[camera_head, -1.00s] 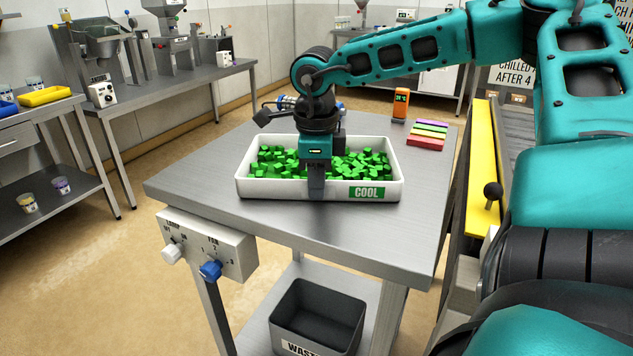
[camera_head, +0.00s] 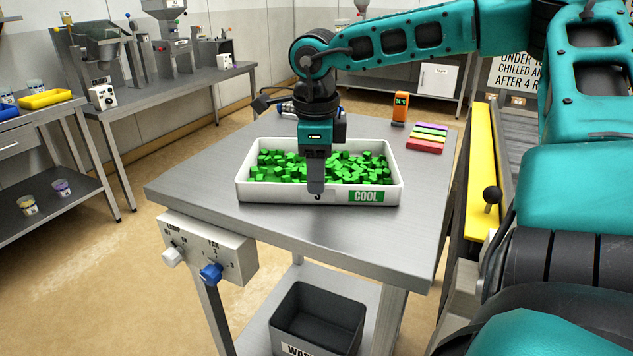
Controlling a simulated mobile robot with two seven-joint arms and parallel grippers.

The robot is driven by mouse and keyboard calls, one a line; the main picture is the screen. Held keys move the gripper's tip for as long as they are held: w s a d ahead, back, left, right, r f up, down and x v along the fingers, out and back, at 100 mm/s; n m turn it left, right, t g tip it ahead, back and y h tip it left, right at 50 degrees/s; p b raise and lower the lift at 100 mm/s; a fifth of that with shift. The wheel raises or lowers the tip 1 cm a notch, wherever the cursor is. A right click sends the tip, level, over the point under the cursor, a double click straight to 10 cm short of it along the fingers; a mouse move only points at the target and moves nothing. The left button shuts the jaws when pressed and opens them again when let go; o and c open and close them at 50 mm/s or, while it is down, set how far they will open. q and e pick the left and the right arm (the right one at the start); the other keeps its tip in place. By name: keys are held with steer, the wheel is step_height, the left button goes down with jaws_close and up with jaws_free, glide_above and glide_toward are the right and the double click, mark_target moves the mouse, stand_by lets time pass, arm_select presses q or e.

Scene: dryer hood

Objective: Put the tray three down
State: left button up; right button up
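My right gripper (camera_head: 316,187) points straight down at the middle of the tray's front wall. My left gripper is out of view.
An orange timer (camera_head: 400,108) and a stack of coloured strips (camera_head: 427,138) stand at the table's back right. A control box (camera_head: 205,248) with knobs hangs at the front left. The tabletop left of the tray is clear.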

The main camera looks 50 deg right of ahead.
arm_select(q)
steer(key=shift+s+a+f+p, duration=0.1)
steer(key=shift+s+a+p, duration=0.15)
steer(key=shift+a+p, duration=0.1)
arm_select(e)
step_height(320, 180, up, 9)
steer(key=shift+s+a, duration=0.2)
steer(key=shift+a, duration=0.1)
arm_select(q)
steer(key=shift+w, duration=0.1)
